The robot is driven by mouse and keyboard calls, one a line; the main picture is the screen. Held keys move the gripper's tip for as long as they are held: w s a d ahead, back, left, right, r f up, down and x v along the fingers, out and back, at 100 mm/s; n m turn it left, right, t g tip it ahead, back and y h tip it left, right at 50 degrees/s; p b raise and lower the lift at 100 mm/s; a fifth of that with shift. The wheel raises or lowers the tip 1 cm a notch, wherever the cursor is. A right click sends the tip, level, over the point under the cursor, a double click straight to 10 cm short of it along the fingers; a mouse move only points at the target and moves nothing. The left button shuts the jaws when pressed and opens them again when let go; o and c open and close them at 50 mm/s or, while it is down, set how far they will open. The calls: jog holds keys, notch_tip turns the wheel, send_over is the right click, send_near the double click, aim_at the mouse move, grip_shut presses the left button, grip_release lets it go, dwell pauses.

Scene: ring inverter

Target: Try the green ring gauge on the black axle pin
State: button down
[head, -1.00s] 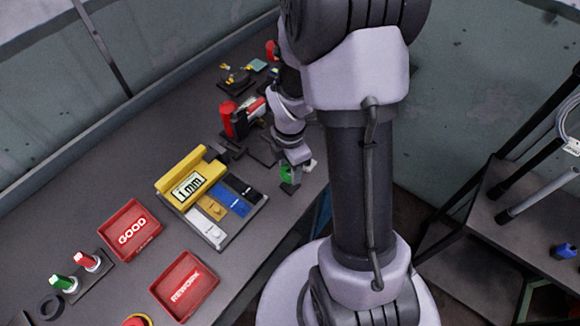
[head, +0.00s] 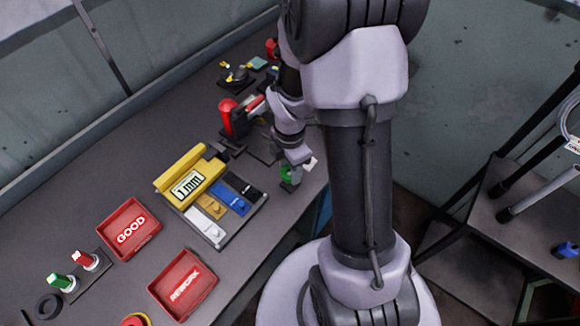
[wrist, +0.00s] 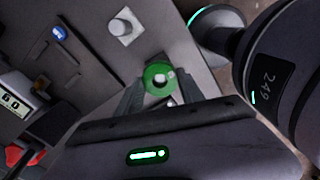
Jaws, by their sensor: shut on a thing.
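The green ring gauge (wrist: 158,77) is held between the two fingers of my gripper (wrist: 160,90), which is shut on it. In the head view the green ring (head: 287,173) shows at the end of my arm, low over the front edge of the bench. A pale round shape shows inside the ring's hole in the wrist view; I cannot tell whether it is a pin end. A dark block lies just below the ring in the head view. I cannot make out the black axle pin clearly, nor whether the ring is around it.
A pale post on a square base (wrist: 124,27) stands close to the gripper. Red GOOD (head: 131,229) and REWORK (head: 184,285) trays stand farther left. A red-topped device (head: 228,117) stands behind.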

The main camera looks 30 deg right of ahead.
jog(key=shift+f+b, duration=0.5)
jog(key=shift+f, duration=0.15)
dwell(0.7)
jog(key=shift+r, duration=0.1)
dwell(0.8)
jog(key=shift+r+p, duration=3.05)
jog(key=shift+r, duration=0.2)
